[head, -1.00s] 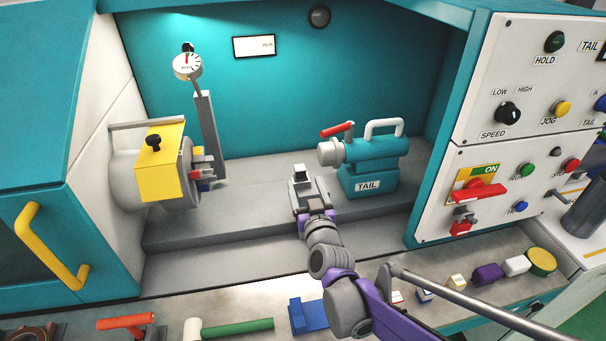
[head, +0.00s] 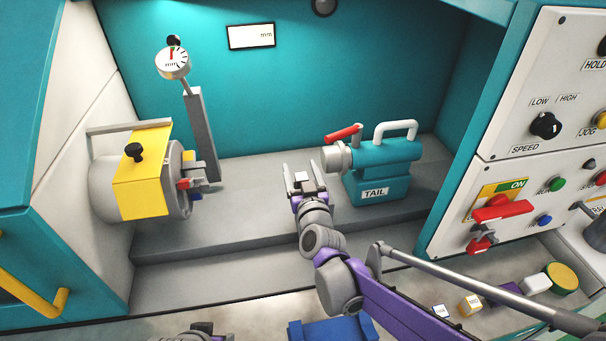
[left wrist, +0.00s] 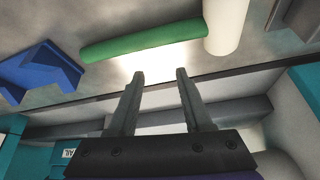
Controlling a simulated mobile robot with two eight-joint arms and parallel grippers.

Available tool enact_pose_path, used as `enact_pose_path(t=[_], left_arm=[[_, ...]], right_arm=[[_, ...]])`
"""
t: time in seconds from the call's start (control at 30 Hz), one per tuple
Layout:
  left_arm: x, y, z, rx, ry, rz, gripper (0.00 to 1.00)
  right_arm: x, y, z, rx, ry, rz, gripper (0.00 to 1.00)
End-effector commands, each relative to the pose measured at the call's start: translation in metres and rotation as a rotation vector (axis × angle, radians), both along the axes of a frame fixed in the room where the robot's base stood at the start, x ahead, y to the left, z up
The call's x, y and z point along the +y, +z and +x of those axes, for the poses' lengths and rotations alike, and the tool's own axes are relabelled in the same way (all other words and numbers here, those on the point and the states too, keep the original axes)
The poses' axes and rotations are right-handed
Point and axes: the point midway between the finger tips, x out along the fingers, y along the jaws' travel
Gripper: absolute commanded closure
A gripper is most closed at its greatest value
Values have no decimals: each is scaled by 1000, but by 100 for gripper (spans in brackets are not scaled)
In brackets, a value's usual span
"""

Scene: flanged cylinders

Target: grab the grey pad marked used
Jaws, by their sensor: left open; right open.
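I cannot make out a grey pad marked used in either view. My right gripper (head: 304,171) is open above the grey step inside the teal machine, left of the teal TAIL unit (head: 385,163). A small pale block (head: 301,177) shows between its fingers; I cannot tell whether it lies behind them or is part of the gripper, and no marking on it is readable.
A yellow-covered chuck (head: 143,183) and a dial gauge (head: 172,63) stand at the left. A control panel (head: 520,130) bounds the right.

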Motion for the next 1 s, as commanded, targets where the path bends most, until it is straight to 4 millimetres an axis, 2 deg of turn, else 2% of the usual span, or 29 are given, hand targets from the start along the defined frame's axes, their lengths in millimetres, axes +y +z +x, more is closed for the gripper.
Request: enact_pose_path(t=[0.23,0.27,0.6,0.67,1.0], left_arm=[[0,0,0,0,0,0,50],[0,0,0,0,0,0,50],[0,0,0,0,0,0,50],[0,0,0,0,0,0,50],[0,0,0,0,0,0,50]], right_arm=[[1,0,0,0,0,-1,26],[1,0,0,0,0,-1,30],[1,0,0,0,0,0,91],[1,0,0,0,0,0,100],[1,1,0,0,0,0,100]])
